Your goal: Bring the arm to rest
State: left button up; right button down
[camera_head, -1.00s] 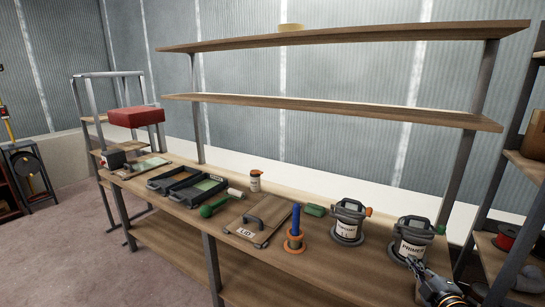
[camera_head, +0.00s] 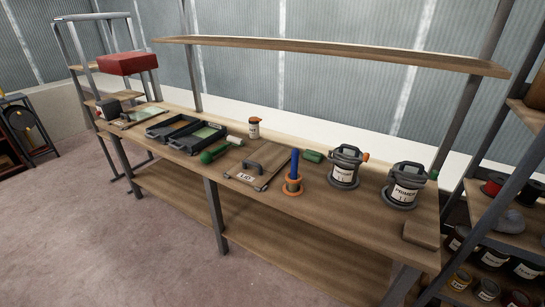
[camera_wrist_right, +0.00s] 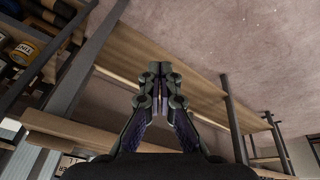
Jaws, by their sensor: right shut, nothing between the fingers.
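My right gripper (camera_wrist_right: 159,75) shows in the right wrist view, its fingers together with nothing between them. Behind it in that view are the shelf boards (camera_wrist_right: 180,75) and posts of the workbench, and the floor. Neither gripper shows in the head view. The workbench (camera_head: 330,215) stands clear of my arms there.
On the bench stand two labelled cans (camera_head: 346,166) (camera_head: 404,185), an orange-based blue item (camera_head: 293,172), a lid board (camera_head: 250,172), black trays (camera_head: 190,135) and a small bottle (camera_head: 254,128). A rack of cans (camera_head: 490,250) stands at right. The floor (camera_head: 120,240) in front is open.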

jog(key=s+d+f+g, duration=0.1)
jog(key=s+f, duration=0.1)
jog(key=f, duration=1)
jog(key=s+d+f, duration=0.2)
jog(key=f, duration=1)
jog(key=s+f+g, duration=0.1)
jog(key=s+f, duration=1.3)
jog(key=s, duration=0.3)
jog(key=shift+s+d, duration=0.3)
jog(key=shift+s, duration=0.05)
